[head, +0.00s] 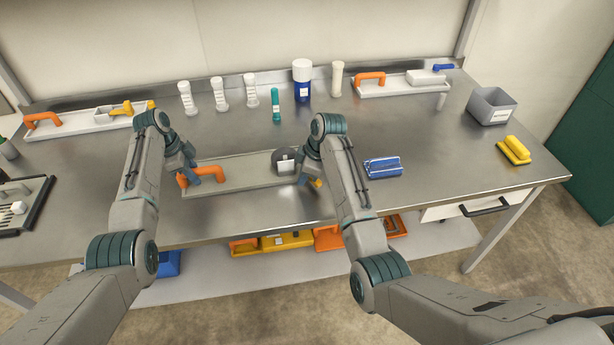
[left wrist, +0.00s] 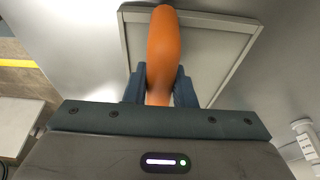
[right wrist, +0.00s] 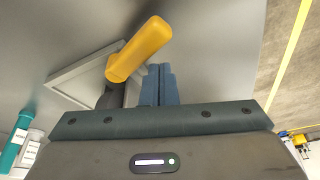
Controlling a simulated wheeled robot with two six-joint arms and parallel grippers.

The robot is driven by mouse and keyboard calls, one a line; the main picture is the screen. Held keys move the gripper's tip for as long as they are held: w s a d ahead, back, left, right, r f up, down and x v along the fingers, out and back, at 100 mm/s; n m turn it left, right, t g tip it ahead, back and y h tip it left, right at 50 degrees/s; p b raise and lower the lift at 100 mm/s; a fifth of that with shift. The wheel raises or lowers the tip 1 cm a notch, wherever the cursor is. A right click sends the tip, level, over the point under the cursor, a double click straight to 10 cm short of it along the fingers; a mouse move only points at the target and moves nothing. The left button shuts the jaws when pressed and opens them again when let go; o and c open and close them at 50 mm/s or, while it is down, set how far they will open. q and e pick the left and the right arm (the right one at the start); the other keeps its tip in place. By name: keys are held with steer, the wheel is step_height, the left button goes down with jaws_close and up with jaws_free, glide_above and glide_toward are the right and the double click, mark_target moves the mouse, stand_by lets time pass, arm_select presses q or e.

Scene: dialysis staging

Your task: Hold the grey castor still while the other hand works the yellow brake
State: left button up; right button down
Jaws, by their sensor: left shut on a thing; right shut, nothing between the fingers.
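The grey castor (head: 285,161) is a dark grey wheel with a pale label, at the right end of a grey tray-like plate (head: 235,174) in the head view. My left gripper (head: 190,174) is shut on the orange handle (head: 207,174) at the plate's left end; the left wrist view shows the handle (left wrist: 163,45) between the fingers. The yellow brake (head: 317,183) is mostly hidden by my right arm in the head view; it shows as a lever (right wrist: 140,48) in the right wrist view. My right gripper (right wrist: 160,84) is shut and empty, close beside the lever; contact is unclear.
Behind stand several white bottles (head: 221,97), a teal tube (head: 275,105) and a blue-and-white bottle (head: 302,85). Similar plates with orange handles lie at the back left (head: 90,121) and back right (head: 400,90). A blue block (head: 382,167) lies right of my right arm.

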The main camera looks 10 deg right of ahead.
arm_select(q)
steer(key=shift+d, duration=0.15)
arm_select(e)
steer(key=a, duration=0.1)
steer(key=s+a, duration=0.1)
steer(key=shift+s+a+f, duration=0.1)
steer(key=shift+s+a, duration=0.2)
steer(key=shift+a, duration=0.05)
steer(key=w+v, duration=0.2)
steer(key=v, duration=0.7)
steer(key=shift+w+r, duration=0.15)
steer(key=shift+r, duration=0.4)
arm_select(q)
steer(key=shift+a+n+p, duration=0.4)
steer(key=shift+a+p, duration=0.1)
steer(key=shift+a, duration=0.05)
arm_select(e)
steer(key=shift+r, duration=0.45)
arm_select(q)
steer(key=o, duration=1.3)
steer(key=shift+c, duration=0.2)
step_height(320, 180, up, 8)
steer(key=p, duration=0.7)
steer(key=shift+r, duration=0.1)
arm_select(e)
step_height(320, 180, up, 7)
steer(key=shift+r, duration=0.2)
